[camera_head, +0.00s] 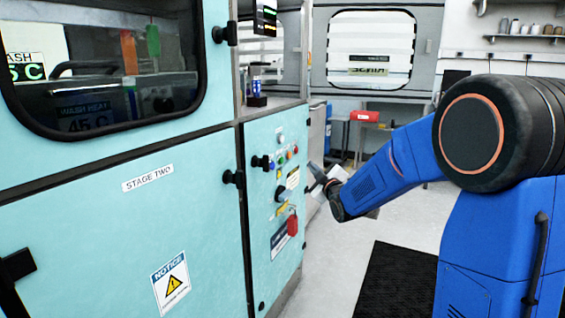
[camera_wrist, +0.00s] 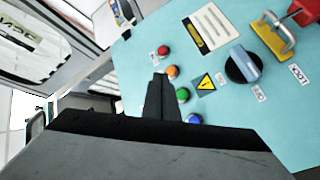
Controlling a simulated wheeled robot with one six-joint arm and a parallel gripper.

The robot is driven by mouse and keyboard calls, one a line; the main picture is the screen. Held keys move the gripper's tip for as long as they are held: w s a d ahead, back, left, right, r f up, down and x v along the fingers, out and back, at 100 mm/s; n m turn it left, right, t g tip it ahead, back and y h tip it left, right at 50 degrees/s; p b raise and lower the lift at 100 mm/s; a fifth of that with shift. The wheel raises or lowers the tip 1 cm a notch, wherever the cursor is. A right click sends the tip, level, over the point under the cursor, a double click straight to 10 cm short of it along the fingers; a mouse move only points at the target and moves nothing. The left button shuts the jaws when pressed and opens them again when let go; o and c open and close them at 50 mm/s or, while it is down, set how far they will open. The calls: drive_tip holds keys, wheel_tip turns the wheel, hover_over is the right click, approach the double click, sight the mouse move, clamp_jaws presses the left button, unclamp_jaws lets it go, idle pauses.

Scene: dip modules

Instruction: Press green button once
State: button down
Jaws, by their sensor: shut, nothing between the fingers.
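The green button (camera_wrist: 183,95) sits on a light teal control panel (camera_wrist: 135,45), in a row between an orange button (camera_wrist: 172,71) and a blue button (camera_wrist: 195,118). A red button (camera_wrist: 163,50) is at the row's far end. My gripper (camera_wrist: 160,82) is shut and empty. In the head view my gripper (camera_head: 314,170) is in front of the panel, to the right of the button row, apparently clear of the panel.
A dark rotary knob (camera_wrist: 243,65), a warning label (camera_wrist: 205,82) and a red lock on a yellow hasp (camera_wrist: 275,35) are on the same panel. In the head view the red lock (camera_head: 292,225) hangs below the buttons. Black handles (camera_head: 233,178) stick out from the cabinet.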

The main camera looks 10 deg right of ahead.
drive_tip(key=w+a, duration=0.5)
drive_tip(key=a, duration=0.1)
drive_tip(key=shift+a, duration=0.35)
drive_tip(key=shift+a, duration=0.2)
idle(1.9)
drive_tip(key=shift+w+a, duration=0.2)
drive_tip(key=shift+w+a, duration=0.25)
drive_tip(key=shift+a, duration=0.05)
idle(1.0)
drive_tip(key=shift+s+d, duration=0.5)
drive_tip(key=shift+d, duration=0.15)
drive_tip(key=shift+s+d, duration=0.1)
drive_tip(key=shift+d, duration=0.05)
idle(0.3)
drive_tip(key=s+d, duration=0.1)
drive_tip(key=d, duration=0.1)
drive_tip(key=s+d, duration=0.1)
drive_tip(key=shift+s+d, duration=0.35)
drive_tip(key=shift+s, duration=0.05)
